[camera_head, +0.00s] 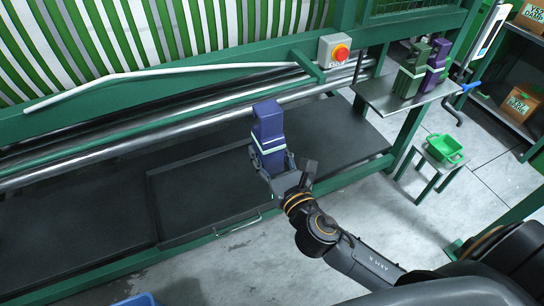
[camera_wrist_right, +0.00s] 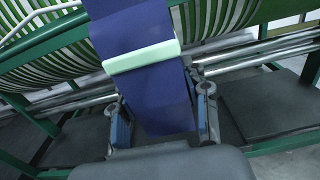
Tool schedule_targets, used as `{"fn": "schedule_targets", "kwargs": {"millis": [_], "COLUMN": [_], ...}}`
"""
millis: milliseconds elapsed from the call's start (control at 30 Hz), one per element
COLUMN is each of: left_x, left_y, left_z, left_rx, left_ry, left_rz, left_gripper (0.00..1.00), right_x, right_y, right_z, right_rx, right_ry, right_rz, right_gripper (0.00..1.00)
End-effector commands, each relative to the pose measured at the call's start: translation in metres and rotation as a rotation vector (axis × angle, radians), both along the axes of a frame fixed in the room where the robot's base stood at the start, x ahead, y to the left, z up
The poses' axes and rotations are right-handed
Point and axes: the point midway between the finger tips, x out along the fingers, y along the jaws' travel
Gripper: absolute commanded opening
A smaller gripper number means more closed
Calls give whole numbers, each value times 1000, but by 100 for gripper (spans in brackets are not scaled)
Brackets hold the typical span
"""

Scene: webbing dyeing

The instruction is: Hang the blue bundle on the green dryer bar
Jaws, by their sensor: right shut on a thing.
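The blue bundle (camera_head: 267,122) is a folded dark blue block with a pale band around it. My right gripper (camera_head: 272,168) is shut on its lower part and holds it upright in front of the dryer's rollers. In the right wrist view the bundle (camera_wrist_right: 135,40) rises between the two fingers of the gripper (camera_wrist_right: 163,125), its pale band above them. A green bar (camera_head: 190,88) runs across the dryer front, behind the bundle, with no visible contact. Whether this is the named dryer bar I cannot tell. My left gripper is not in view.
Shiny metal rollers (camera_head: 130,135) lie below the bar, above a dark tray (camera_head: 200,205). A red stop button (camera_head: 341,52) sits on a box at the bar. Green and purple bundles (camera_head: 411,72) stand on a side shelf (camera_head: 385,103). A green basket (camera_head: 444,148) sits on a stool.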

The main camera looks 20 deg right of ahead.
Motion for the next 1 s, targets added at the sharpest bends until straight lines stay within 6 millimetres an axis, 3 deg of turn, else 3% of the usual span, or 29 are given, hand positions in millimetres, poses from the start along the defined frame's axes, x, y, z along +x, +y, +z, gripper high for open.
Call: {"fn": "schedule_targets", "kwargs": {"millis": [200,1000], "left_x": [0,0], "left_y": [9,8], "left_z": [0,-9], "left_rx": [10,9], "left_ry": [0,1], "left_rz": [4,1], "left_gripper": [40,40], "right_x": [18,82], "right_y": [1,3], "right_z": [2,0], "right_rx": [0,0], "right_ry": [-4,-3], "right_rz": [0,1], "right_gripper": [9,9]}}
